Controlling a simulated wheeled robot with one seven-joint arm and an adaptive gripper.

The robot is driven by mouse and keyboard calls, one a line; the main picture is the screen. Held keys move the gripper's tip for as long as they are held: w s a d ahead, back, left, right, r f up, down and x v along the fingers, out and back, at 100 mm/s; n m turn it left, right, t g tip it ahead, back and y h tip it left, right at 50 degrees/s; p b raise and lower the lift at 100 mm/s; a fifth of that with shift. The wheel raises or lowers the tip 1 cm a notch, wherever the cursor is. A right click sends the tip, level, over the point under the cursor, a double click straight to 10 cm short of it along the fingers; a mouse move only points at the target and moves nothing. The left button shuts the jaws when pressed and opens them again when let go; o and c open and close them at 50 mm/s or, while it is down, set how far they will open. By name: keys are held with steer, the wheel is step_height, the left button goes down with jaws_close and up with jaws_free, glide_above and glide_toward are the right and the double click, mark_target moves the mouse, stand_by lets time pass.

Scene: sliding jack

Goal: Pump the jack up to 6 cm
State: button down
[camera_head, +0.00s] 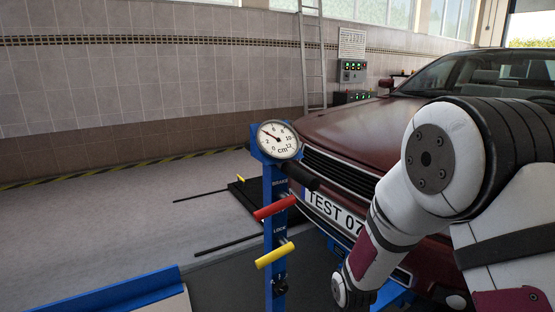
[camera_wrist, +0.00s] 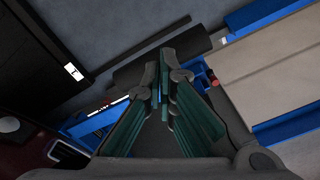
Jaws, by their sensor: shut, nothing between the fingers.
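The jack's blue post (camera_head: 276,220) stands in front of the car with a round white gauge (camera_head: 280,140) on top, marked in cm. Its red needle points up and left; it looks near 4, but the small figures are hard to read. A black handle (camera_head: 301,176) sticks out below the gauge. Below are a red lever (camera_head: 273,208) under "BRAKE" and a yellow lever (camera_head: 274,254) under "LOCK". My gripper (camera_wrist: 164,82) is shut and empty, its tips at or just over a dark cylindrical bar (camera_wrist: 190,47) in the wrist view. I cannot tell whether they touch.
The dark red car (camera_head: 350,133) fills the right behind my arm. A blue-edged ramp (camera_head: 110,298) lies at the lower left. Dark rods (camera_head: 202,194) lie on the floor. Open grey floor (camera_head: 90,230) spreads to the left.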

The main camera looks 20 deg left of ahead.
steer(key=s+d+f+b, duration=0.2)
steer(key=f+b, duration=0.3)
steer(key=f, duration=0.3)
steer(key=shift+s+d+b, duration=0.3)
steer(key=shift+d, duration=0.3)
step_height(320, 180, down, 7)
steer(key=s+d+b, duration=0.1)
steer(key=d+b, duration=0.1)
steer(key=b, duration=0.4)
steer(key=w+a+r+p, duration=0.1)
steer(key=r+p, duration=0.2)
steer(key=r, duration=0.2)
steer(key=w+a+r+p, duration=0.1)
steer(key=a+r+p, duration=0.1)
steer(key=r+p, duration=0.2)
steer(key=w+a+r+p, duration=0.1)
steer(key=a+r+p, duration=0.1)
steer(key=r+p, duration=0.2)
steer(key=shift+w+a+r, duration=0.1)
steer(key=shift+w+r, duration=0.15)
steer(key=shift+r, duration=0.75)
